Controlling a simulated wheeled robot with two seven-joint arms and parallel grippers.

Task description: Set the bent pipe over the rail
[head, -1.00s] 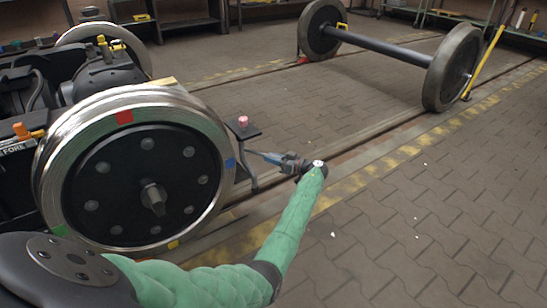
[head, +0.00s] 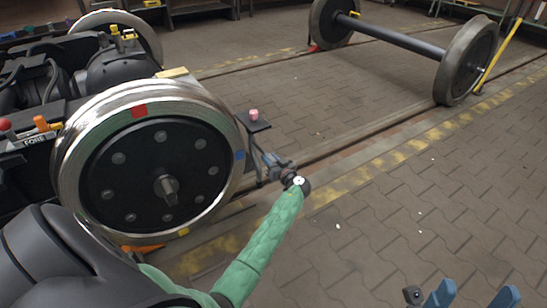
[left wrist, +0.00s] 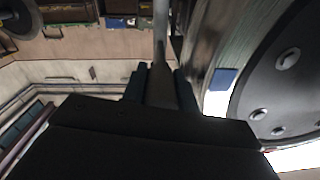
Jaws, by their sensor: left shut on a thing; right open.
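My left gripper (head: 268,162) is shut on a thin grey pipe (head: 254,152), beside the right edge of the large wheel. In the left wrist view the pipe (left wrist: 161,35) runs up from between the two fingers (left wrist: 159,83), lighter and thinner at its far end. Its bend is not clear to me, and part of it is hidden by the fingers. The rail (head: 375,134) lies in the floor beyond and to the right of this gripper. My right gripper (head: 470,296) shows at the lower right edge, blue-fingered, open and empty.
The bogie wheel (head: 150,170), with coloured marks, stands close left of my left gripper. A small dark plate (head: 255,124) with a pink piece on it is just above the gripper. A loose wheelset (head: 400,42) stands at the back right. The paved floor at right is clear.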

